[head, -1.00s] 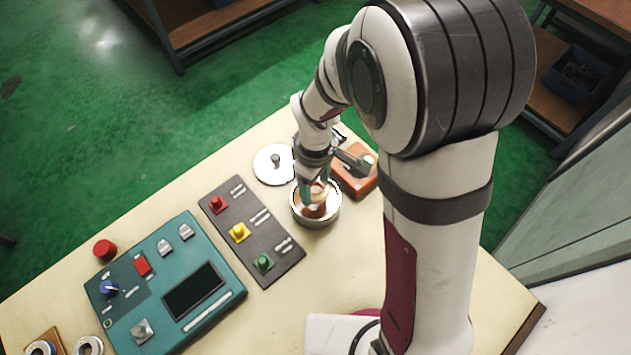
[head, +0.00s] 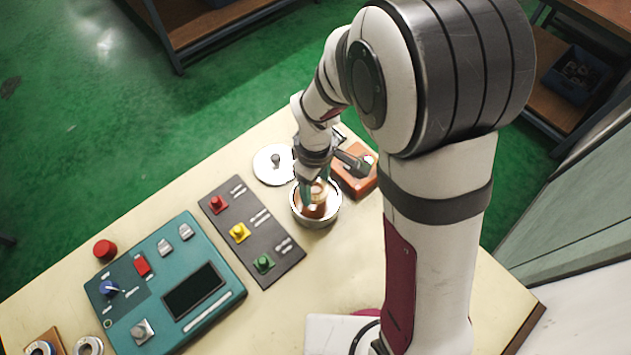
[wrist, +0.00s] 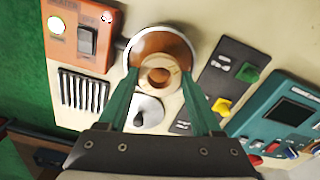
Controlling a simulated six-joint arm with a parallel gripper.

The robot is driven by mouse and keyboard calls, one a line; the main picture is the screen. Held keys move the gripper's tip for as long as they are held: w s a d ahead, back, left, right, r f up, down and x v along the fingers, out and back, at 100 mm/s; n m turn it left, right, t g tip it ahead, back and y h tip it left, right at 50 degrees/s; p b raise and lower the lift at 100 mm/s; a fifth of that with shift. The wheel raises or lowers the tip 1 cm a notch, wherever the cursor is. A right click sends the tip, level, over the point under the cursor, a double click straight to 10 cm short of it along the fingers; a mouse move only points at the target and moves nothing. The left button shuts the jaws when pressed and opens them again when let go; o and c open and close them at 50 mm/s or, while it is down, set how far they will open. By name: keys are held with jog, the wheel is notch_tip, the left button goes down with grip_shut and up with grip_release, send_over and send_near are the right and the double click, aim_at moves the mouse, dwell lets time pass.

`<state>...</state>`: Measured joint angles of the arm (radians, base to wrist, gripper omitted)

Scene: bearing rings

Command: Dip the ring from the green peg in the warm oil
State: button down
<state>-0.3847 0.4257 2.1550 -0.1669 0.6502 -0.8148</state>
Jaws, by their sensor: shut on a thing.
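My gripper (wrist: 162,78) is shut on a pale, brass-coloured ring (wrist: 160,74), with one green finger on each side of it. The ring is over the brown oil inside the round metal pot (wrist: 134,57). I cannot tell whether its lower side touches the oil. In the head view my gripper (head: 317,191) points down into the pot (head: 318,222), and the fingers partly hide the inside. The green peg (head: 263,263) stands on the dark peg plate with no ring on it; it also shows in the wrist view (wrist: 247,72).
The yellow peg (head: 239,232) and red peg (head: 217,204) are bare. A round lid (head: 264,168) with a knob lies beside the pot. An orange heater box (wrist: 72,25) with a lit lamp and a switch is close by. A teal control panel (head: 215,316) lies further left.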

jog(key=shift+r, duration=0.1)
jog(key=shift+r, duration=0.9)
